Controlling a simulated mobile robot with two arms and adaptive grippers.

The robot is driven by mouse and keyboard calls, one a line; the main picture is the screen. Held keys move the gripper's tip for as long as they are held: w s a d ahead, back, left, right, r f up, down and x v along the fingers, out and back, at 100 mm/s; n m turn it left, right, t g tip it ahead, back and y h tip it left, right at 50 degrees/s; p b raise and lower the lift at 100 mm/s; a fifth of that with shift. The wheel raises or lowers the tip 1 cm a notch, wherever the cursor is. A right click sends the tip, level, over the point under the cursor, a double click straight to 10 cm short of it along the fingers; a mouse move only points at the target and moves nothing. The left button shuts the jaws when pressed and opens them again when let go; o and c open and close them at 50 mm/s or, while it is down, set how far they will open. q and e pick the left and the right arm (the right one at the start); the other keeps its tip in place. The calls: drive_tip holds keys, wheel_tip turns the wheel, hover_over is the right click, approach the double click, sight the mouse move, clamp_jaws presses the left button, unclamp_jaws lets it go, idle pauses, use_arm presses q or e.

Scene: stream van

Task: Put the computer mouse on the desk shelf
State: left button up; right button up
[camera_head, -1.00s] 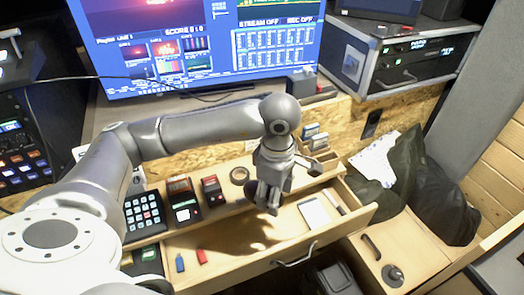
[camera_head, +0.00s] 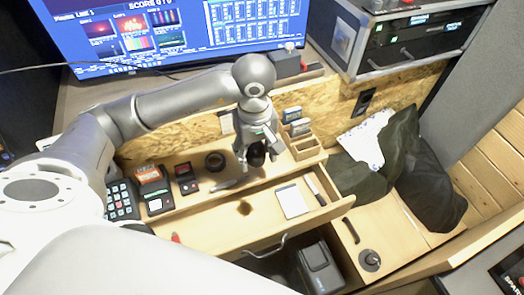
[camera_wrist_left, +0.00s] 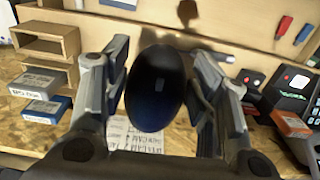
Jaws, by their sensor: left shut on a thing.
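The computer mouse (camera_wrist_left: 155,88) is a glossy black oval between the two fingers of my left gripper (camera_wrist_left: 162,85) in the left wrist view. In the head view the mouse (camera_head: 256,153) hangs as a dark shape at the tip of my left gripper (camera_head: 252,158). The gripper is shut on it, above the wooden desk shelf (camera_head: 222,179) behind the open drawer. Their exact height above the shelf is hard to tell. My right gripper is not in view.
The open drawer (camera_head: 215,238) holds a white notepad (camera_head: 293,200) and a pen.

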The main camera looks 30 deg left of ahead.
sight(262, 149)
use_arm(q)
drive_tip(key=w+f, duration=0.3)
drive_tip(key=w+f+p, duration=0.1)
drive_tip(key=shift+w+a+f, duration=0.3)
drive_tip(key=shift+a+f, duration=0.05)
drive_tip(key=shift+f, duration=0.05)
drive_tip(key=shift+w+a+f, duration=0.1)
drive_tip(key=shift+w+f, duration=0.5)
drive_tip(key=shift+f, duration=0.35)
wheel_tip(262, 149, down, 2)
drive_tip(key=shift+f+p, duration=0.25)
drive_tip(key=shift+p, duration=0.1)
drive_tip(key=shift+f, duration=0.2)
drive_tip(key=o, duration=1.1)
drive_tip(key=shift+c, duration=0.2)
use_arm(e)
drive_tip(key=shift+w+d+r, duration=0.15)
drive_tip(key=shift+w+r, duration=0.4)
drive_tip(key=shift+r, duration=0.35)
